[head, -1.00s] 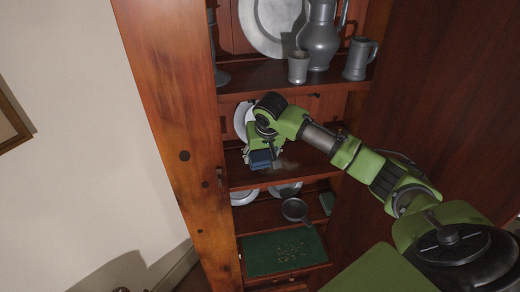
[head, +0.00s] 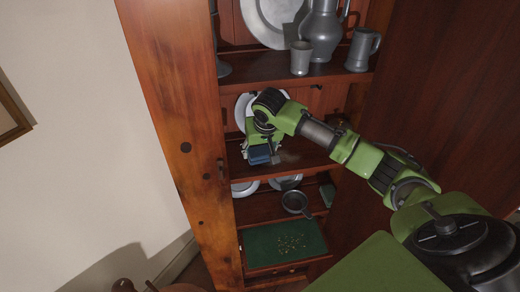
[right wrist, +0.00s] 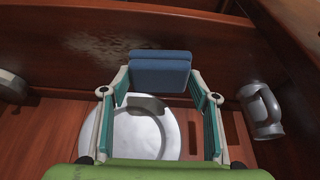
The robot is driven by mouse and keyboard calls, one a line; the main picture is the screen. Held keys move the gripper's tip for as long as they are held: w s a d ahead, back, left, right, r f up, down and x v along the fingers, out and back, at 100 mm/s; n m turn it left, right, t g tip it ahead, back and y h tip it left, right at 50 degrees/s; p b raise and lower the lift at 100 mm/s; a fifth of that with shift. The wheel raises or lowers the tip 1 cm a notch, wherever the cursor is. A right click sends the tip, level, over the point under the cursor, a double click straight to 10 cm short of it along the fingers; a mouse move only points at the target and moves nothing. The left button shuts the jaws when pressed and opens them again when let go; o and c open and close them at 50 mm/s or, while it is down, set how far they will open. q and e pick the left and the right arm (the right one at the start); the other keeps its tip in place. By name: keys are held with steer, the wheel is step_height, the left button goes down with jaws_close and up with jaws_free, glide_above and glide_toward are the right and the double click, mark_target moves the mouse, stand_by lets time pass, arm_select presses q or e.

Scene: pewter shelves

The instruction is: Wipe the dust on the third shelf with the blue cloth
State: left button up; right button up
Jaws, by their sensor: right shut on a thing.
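My right gripper (head: 262,145) is shut on the blue cloth (head: 260,158), a folded pad, at the shelf (head: 300,170) below the one with the jug. In the right wrist view the cloth (right wrist: 160,72) sits between the fingertips of the gripper (right wrist: 160,88). A greyish dust patch (right wrist: 98,38) lies on the brown board beside the cloth there. In the head view a pale patch shows just right of the cloth. I cannot tell whether the cloth touches the board. My left gripper is not in view.
A pewter plate (right wrist: 145,132) stands behind the gripper, and a pewter mug (right wrist: 262,112) is to the right. The upper shelf holds a jug (head: 320,38), a cup (head: 301,58) and a tankard (head: 362,50). A pan (head: 295,202) is below. The cabinet's left side (head: 175,120) is close.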

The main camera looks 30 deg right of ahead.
steer(key=shift+f, duration=0.65)
steer(key=shift+s, duration=0.1)
steer(key=shift+s+d, duration=0.25)
steer(key=shift+d, duration=0.55)
steer(key=shift+s+d+f, duration=0.1)
steer(key=shift+s+d, duration=0.4)
steer(key=shift+d, duration=0.6)
steer(key=shift+s+d, duration=0.45)
steer(key=shift+d, duration=0.6)
steer(key=shift+s+d+f, duration=0.1)
steer(key=shift+s+d, duration=0.4)
steer(key=shift+d, duration=0.6)
steer(key=shift+s+d+r, duration=0.1)
steer(key=shift+s+d, duration=0.15)
steer(key=shift+d, duration=0.35)
steer(key=shift+s+d, duration=0.25)
steer(key=shift+d, duration=0.35)
steer(key=shift+s+d+r, duration=0.15)
steer(key=shift+s+d, duration=0.05)
steer(key=shift+d, duration=0.75)
